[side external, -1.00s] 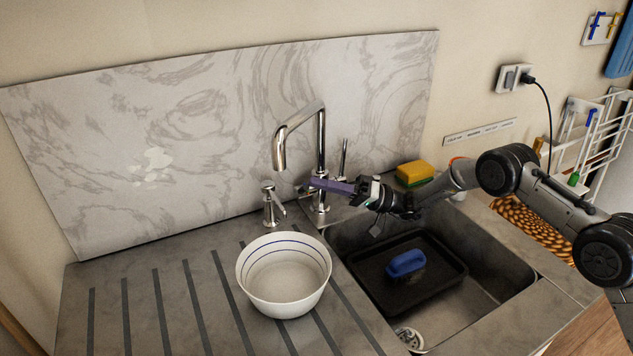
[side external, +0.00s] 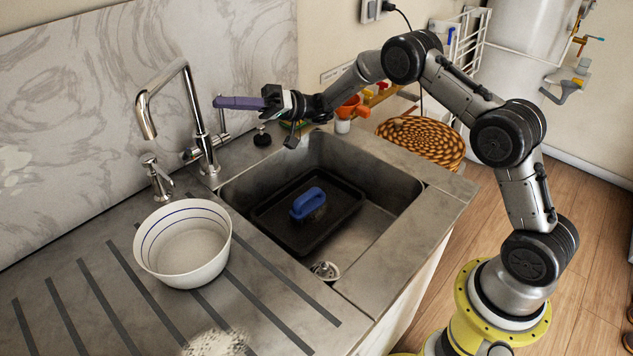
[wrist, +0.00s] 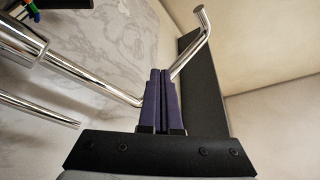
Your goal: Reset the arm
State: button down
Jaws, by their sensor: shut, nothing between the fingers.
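My gripper (side external: 218,101) is shut and empty. Its purple fingers point left, level, above the back of the sink, and their tips appear just right of the chrome faucet (side external: 196,110). In the wrist view the two purple fingers (wrist: 160,73) lie side by side, with chrome faucet tubing (wrist: 95,80) behind them. I cannot tell whether the tips touch the faucet. My arm reaches in from the right over the back corner of the sink.
The sink (side external: 395,205) holds a dark tray (side external: 335,222) with a blue-handled brush (side external: 307,203). A white bowl (side external: 185,265) stands on the ridged drainboard left of it. A soap dispenser (side external: 155,175) is beside the faucet.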

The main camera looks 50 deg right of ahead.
jog(key=s+a+r+n+g, duration=0.35)
jog(key=s+r, duration=0.25)
jog(key=r, duration=0.3)
jog(key=s+a+r+g+h, duration=0.15)
jog(key=s+h, duration=0.25)
jog(key=s, duration=0.6)
jog(key=s+a+r+g+h, duration=0.1)
jog(key=s+r+h, duration=0.2)
jog(key=s, duration=0.7)
jog(key=s+d+f+m+t+h, duration=0.1)
jog(key=s+d+f+h, duration=0.25)
jog(key=s, duration=0.25)
jog(key=s+d+f+m+t+h, duration=0.1)
jog(key=s+d+f+m+h, duration=0.1)
jog(key=s+d+f+h, duration=0.3)
jog(key=s+d+f+m+t+h, duration=0.2)
jog(key=s+d+f+m+h, duration=0.2)
jog(key=d, duration=0.6)
jog(key=shift+f+m+t+h, duration=0.4)
jog(key=shift+f+m+h, duration=0.3)
jog(key=shift+m, duration=0.35)
